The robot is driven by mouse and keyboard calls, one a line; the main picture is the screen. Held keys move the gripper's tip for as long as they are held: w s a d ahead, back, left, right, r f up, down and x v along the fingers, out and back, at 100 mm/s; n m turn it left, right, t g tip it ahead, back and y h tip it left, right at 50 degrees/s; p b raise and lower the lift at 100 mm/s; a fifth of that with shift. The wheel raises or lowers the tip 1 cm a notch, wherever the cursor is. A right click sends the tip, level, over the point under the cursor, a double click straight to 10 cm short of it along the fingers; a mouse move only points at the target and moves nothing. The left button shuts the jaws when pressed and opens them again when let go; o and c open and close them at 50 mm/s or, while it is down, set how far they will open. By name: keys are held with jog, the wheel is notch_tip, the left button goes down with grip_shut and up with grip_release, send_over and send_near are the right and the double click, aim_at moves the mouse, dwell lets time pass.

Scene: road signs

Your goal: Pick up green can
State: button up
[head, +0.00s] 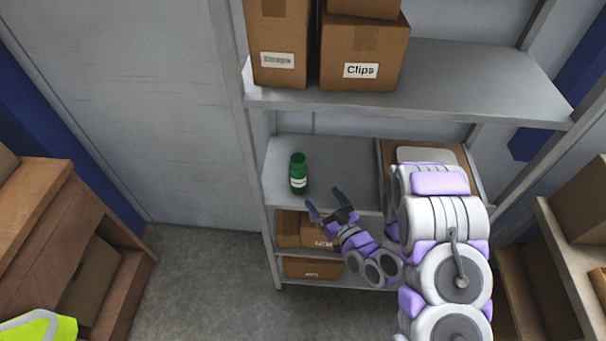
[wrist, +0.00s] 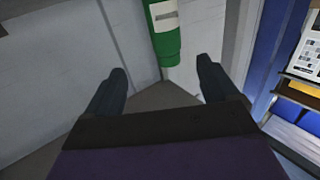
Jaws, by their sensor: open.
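The green can (head: 298,173) has a white label and a narrower top, and stands upright on the middle shelf (head: 340,165) near its left end. In the wrist view the can (wrist: 166,38) shows at the top centre, beyond the fingertips and cut off by the upper edge. My gripper (head: 325,204) is open and empty in front of the shelf, to the right of the can and a little lower. In the wrist view my gripper (wrist: 160,82) has its two dark fingers spread, with the can apart from both.
Cardboard boxes stand on the shelf above, one labelled Clips (head: 362,55). More boxes (head: 312,267) fill the lower shelves. A grey upright post (head: 240,95) stands left of the can. Brown shelving with boxes (head: 60,230) is at the left. The floor (head: 200,275) between is clear.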

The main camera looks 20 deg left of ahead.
aim_at(304, 174)
jog(key=b+x, duration=0.6)
jog(key=b, duration=0.2)
jog(key=shift+a+f, duration=0.1)
jog(key=shift+f, duration=0.05)
jog(key=b+x, duration=0.2)
jog(key=x, duration=0.3)
jog(key=shift+a+r+b, duration=0.1)
jog(key=shift+r+b, duration=0.1)
jog(key=shift+b, duration=0.1)
jog(key=shift+s+a+b+x, duration=0.1)
jog(key=shift+b+x, duration=0.2)
jog(key=shift+x, duration=1)
jog(key=shift+s+a+b+x, duration=0.15)
jog(key=shift+b+x, duration=0.1)
jog(key=shift+x, duration=1.05)
jog(key=shift+d+r, duration=0.1)
jog(key=shift+r, duration=0.1)
jog(key=c, duration=1.4)
jog(key=shift+r, duration=0.1)
